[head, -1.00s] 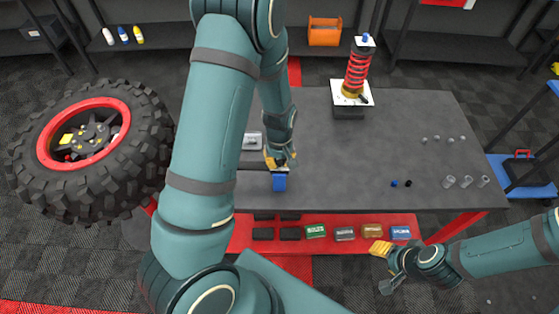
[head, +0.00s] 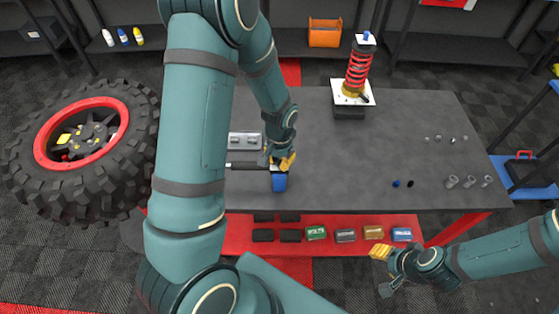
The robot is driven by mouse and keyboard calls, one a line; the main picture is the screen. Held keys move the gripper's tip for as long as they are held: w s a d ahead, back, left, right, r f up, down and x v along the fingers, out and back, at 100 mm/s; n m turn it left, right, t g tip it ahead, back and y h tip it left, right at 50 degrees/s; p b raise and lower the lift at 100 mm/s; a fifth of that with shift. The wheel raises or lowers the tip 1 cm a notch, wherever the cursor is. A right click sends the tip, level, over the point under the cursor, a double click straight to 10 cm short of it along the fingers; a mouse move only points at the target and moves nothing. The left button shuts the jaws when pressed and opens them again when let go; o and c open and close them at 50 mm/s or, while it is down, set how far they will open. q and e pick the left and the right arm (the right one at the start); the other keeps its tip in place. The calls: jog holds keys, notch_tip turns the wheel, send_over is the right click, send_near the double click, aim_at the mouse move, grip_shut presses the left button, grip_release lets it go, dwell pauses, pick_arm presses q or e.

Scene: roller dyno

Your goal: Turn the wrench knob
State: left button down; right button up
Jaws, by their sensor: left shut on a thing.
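My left gripper (head: 281,164) is over the front part of the grey table, its yellow fingers shut on a small part at the top of a blue block (head: 280,183). The fingers hide most of what they hold, so I cannot make out the knob itself. A dark bar (head: 243,165), which looks like the wrench, lies to the left of the fingers and runs toward them. Its left end is hidden behind my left arm. My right gripper (head: 383,270) is at the lower right, in front of the table and away from the wrench; its fingers look spread apart.
A grey tray (head: 245,140) lies behind the bar on the table (head: 400,150). A red spring shock absorber (head: 358,70) stands at the back. Small cups (head: 469,182) are at the right. Labelled boxes (head: 345,235) sit on the red lower shelf. A large tyre (head: 140,140) is left.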

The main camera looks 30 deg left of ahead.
aim_at(280, 161)
pick_arm(q)
jog(key=shift+m, duration=0.7)
jog(key=c, duration=0.9)
grip_release()
notch_tip(280, 161, up, 12)
jog(key=shift+r, duration=0.1)
